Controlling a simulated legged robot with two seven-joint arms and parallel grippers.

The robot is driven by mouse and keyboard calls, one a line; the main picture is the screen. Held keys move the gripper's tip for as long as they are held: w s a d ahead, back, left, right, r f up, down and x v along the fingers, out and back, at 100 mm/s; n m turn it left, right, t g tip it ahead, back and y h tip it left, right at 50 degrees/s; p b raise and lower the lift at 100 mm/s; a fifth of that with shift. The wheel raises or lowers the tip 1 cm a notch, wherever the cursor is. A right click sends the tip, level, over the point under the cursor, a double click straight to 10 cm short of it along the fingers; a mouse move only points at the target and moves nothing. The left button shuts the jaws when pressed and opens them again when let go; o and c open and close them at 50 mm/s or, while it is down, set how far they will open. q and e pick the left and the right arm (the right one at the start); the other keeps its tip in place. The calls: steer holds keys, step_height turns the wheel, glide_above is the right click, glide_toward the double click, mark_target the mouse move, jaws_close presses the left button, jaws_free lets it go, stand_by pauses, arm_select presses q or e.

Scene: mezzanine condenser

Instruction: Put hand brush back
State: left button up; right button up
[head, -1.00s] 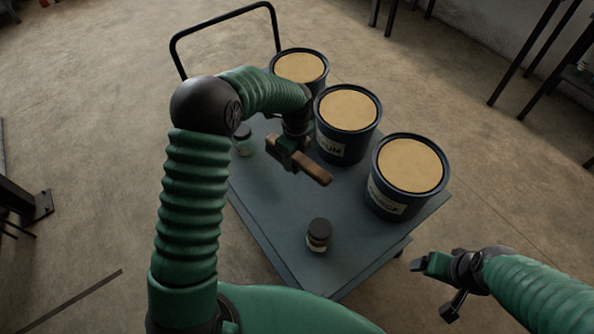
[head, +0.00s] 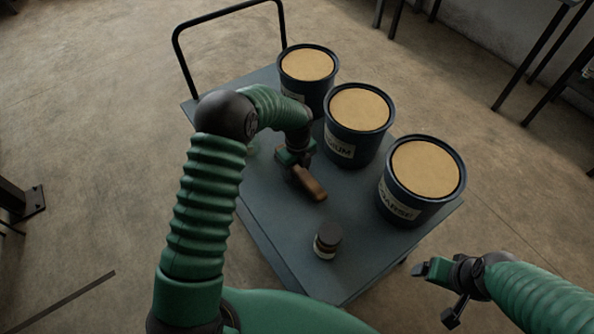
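The hand brush (head: 309,185), with a brown wooden body, is in my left gripper (head: 294,163) above or at the grey cart top (head: 275,215). My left gripper is shut on one end of it, and the other end points toward the lower right. I cannot tell whether the brush touches the cart; its bristles are hidden. My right gripper (head: 428,268) is off the cart's right front side, away from the brush. Its finger opening cannot be made out.
Three dark blue buckets with tan contents, the back (head: 307,66), middle (head: 358,110) and front one (head: 422,169), line the cart's right side. A small dark-lidded jar (head: 328,240) stands near the front. The black cart handle (head: 180,62) rises at the back.

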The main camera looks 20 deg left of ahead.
arm_select(q)
steer(key=shift+o, duration=0.7)
steer(key=shift+d+r, duration=0.15)
steer(key=shift+d, duration=0.35)
step_height(320, 180, up, 11)
steer(key=p, duration=0.2)
steer(key=shift+a+r+p, duration=0.1)
steer(key=shift+p, duration=0.25)
steer(key=shift+r, duration=0.35)
steer(key=s+d+r+n+t, duration=0.1)
steer(key=s+d+n, duration=0.1)
steer(key=s+n, duration=0.8)
steer(key=s+d+r+n+t, duration=0.1)
steer(key=s+d+r+n, duration=0.1)
steer(key=s+n, duration=0.8)
steer(key=n, duration=0.4)
steer(key=shift+s+r+t, duration=0.2)
steer(key=shift+s+t, duration=0.1)
steer(key=shift+s, duration=0.1)
arm_select(e)
steer(key=r, duration=0.2)
steer(key=shift+d+r, duration=0.3)
